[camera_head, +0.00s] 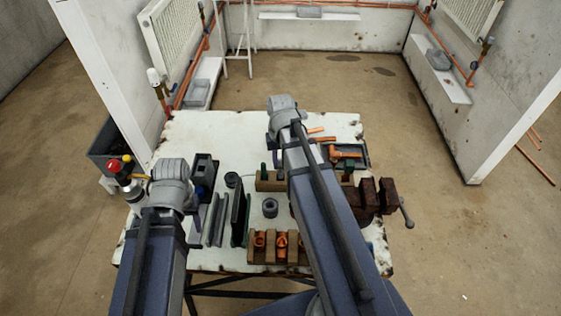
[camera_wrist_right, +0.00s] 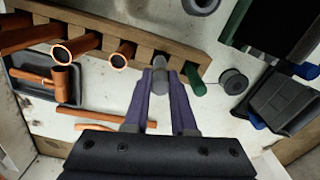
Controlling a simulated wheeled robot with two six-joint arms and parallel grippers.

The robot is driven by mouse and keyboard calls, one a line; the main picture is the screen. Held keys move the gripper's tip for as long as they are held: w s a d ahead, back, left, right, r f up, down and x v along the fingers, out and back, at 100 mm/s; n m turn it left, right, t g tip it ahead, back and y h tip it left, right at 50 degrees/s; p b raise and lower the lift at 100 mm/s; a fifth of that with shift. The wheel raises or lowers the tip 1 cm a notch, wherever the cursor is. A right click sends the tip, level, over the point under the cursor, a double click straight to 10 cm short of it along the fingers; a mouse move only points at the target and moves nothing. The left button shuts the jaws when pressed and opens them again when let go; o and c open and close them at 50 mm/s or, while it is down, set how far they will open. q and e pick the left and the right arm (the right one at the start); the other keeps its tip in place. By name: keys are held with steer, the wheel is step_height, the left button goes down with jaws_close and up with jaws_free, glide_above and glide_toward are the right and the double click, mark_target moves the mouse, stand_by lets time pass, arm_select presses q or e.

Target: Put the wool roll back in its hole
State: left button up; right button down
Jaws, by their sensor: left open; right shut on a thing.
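The wool roll (camera_wrist_right: 161,76) is a small grey cylinder between the fingertips of my right gripper (camera_wrist_right: 160,80) in the right wrist view. Its far end is at the side of the brown wooden rack (camera_wrist_right: 140,38); I cannot tell whether any of it is inside a hole. The rack also shows in the head view (camera_head: 270,185), partly behind my right arm.
A second wooden rack with copper fittings (camera_head: 281,243) stands at the table's front. A dark tray (camera_head: 362,161) holds copper parts. A vise (camera_head: 375,195) is on the right edge. A grey spool (camera_wrist_right: 232,81) stands near the green cylinder. The table's back left (camera_head: 200,130) is clear.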

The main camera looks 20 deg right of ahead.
mark_target(281, 169)
arm_select(q)
steer(key=shift+f, duration=0.1)
arm_select(e)
steer(key=shift+f, duration=0.1)
arm_select(q)
steer(key=shift+f+b, duration=1.35)
arm_select(e)
steer(key=shift+f, duration=1.35)
arm_select(q)
steer(key=shift+f, duration=0.1)
arm_select(e)
steer(key=shift+f, duration=0.1)
arm_select(q)
steer(key=shift+f+b, duration=0.4)
steer(key=shift+b, duration=0.1)
arm_select(e)
steer(key=shift+f, duration=0.4)
arm_select(q)
steer(key=shift+r, duration=0.1)
arm_select(e)
steer(key=c, duration=0.7)
jaws_free()
steer(key=shift+o, duration=0.2)
steer(key=shift+r, duration=0.1)
